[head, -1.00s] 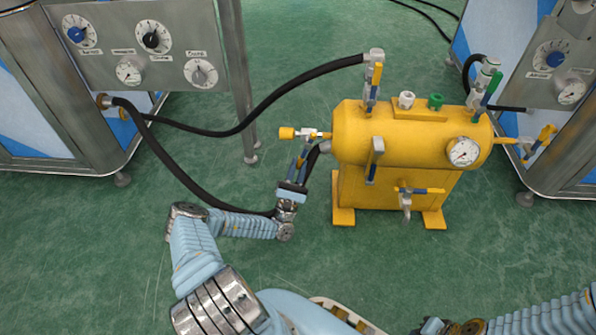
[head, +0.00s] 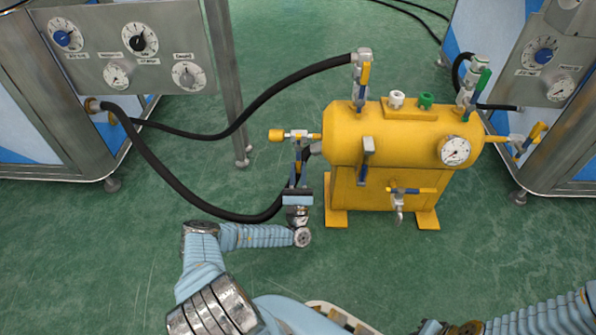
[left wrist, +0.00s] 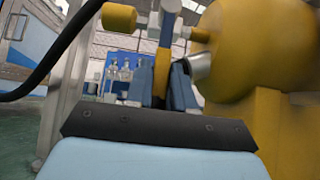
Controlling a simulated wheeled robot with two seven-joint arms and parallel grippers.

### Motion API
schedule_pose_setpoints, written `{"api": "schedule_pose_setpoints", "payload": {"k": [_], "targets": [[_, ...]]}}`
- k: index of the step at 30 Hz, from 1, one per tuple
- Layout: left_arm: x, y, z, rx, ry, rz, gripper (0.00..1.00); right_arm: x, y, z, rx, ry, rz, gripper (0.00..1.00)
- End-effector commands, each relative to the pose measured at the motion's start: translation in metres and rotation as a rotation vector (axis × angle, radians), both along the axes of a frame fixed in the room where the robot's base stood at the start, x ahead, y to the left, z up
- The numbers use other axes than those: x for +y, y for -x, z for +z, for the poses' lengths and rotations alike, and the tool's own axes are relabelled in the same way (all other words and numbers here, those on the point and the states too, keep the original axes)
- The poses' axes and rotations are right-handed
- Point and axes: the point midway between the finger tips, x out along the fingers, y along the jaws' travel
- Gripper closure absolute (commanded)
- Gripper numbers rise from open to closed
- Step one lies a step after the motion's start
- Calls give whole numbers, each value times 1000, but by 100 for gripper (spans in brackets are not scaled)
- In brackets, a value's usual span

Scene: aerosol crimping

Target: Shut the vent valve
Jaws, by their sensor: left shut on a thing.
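A yellow tank (head: 350,130) stands on the floor right of centre. From its left end a short pipe carries a valve (head: 298,135) with a yellow end piece (head: 276,135); the end piece also shows in the left wrist view (left wrist: 119,17). My left gripper (head: 297,178) is below this valve, shut on its handle, which points down. In the left wrist view the handle's yellow part (left wrist: 161,72) stands between the fingers of my left gripper (left wrist: 163,88). The fingers hide the rest of the handle. My right arm shows at the bottom right; its gripper is out of view.
A black hose (head: 265,108) runs from the left cabinet (head: 60,130) to a valve on the tank's top left. Another hose (head: 165,178) loops low behind my left gripper. More valves and a gauge (head: 454,151) are on the tank. A cabinet (head: 565,135) stands at right.

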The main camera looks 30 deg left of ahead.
Motion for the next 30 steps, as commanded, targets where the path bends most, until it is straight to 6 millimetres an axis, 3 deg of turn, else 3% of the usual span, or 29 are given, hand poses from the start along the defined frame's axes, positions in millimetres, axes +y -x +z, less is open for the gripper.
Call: {"api": "schedule_pose_setpoints", "payload": {"k": [4,5,8,19,30], "targets": [[-2,-1,0,2,0,-7,100,0,0,0,0,0,0,100],[-2,-1,0,2,0,-7,73,0,0,0,0,0,0,100],[-2,-1,0,2,-1,-6,57,0,0,0,0,0,0,100],[-4,3,-5,3,-1,-4,56,0,0,1,0,0,0,100],[-27,39,-47,2,0,-4,56,0,0,4,1,0,0,100]]}}
